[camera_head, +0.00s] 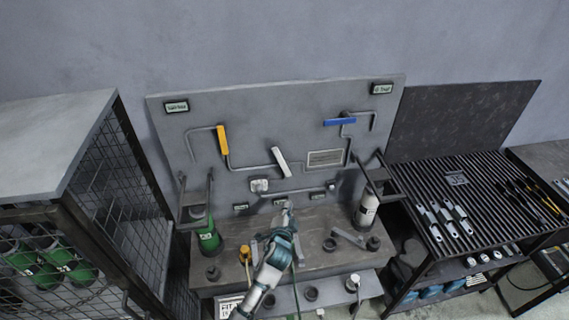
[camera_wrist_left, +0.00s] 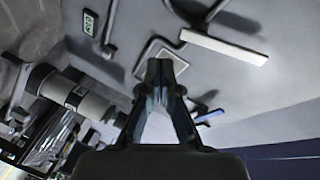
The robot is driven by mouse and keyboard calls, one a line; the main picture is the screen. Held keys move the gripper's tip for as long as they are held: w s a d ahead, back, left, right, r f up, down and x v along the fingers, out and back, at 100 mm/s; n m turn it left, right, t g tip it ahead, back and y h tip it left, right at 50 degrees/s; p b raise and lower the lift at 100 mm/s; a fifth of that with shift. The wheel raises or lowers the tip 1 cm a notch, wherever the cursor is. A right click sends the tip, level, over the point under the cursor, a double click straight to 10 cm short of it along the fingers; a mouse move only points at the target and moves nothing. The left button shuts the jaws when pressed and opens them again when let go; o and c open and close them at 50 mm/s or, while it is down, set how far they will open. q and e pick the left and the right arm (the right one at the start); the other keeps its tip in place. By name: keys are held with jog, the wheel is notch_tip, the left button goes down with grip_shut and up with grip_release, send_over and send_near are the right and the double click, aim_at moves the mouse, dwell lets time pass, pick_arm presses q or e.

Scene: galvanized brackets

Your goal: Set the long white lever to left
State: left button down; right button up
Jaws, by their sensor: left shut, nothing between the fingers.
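The long white lever (camera_head: 280,162) is mounted on pipework at the middle of the grey wall panel. It stands steeply, its upper end leaning slightly left. In the left wrist view the white lever (camera_wrist_left: 225,46) shows at the upper right, apart from the fingers. My left gripper (camera_head: 286,206) is in front of the panel's lower edge, below the lever and not touching it. In the left wrist view its fingers (camera_wrist_left: 160,68) are shut with nothing between them. My right gripper is in neither view.
A yellow lever (camera_head: 222,140) is left of the white one and a blue lever (camera_head: 339,122) right of it. A green bottle (camera_head: 208,236) and a white bottle (camera_head: 366,208) flank the bench (camera_head: 325,262). A mesh cage (camera_head: 75,150) stands left, a slatted rack (camera_head: 455,180) right.

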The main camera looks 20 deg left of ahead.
aim_at(281, 156)
pick_arm(q)
jog(key=w+r+m+t+y, duration=0.1)
jog(key=w+r+m+t, duration=0.15)
jog(key=r, duration=0.95)
jog(key=r+p+x, duration=0.1)
jog(key=p+x, duration=0.1)
jog(key=x, duration=0.9)
jog(key=shift+n+t, duration=0.25)
jog(key=shift+n, duration=0.1)
jog(key=a, duration=0.1)
jog(key=s+a+f, duration=0.1)
jog(key=s+a+p, duration=0.1)
jog(key=shift+s+f, duration=0.15)
jog(key=shift+f, duration=0.15)
jog(key=n+b, duration=0.1)
jog(key=b, duration=0.1)
jog(key=s+a+n+y+b, duration=0.1)
jog(key=shift+f+t+b, duration=0.3)
jog(key=shift+f+b, duration=0.05)
jog(key=shift+f, duration=0.05)
jog(key=shift+a+r+n, duration=0.1)
jog(key=shift+n, duration=0.2)
jog(key=shift+r, duration=0.15)
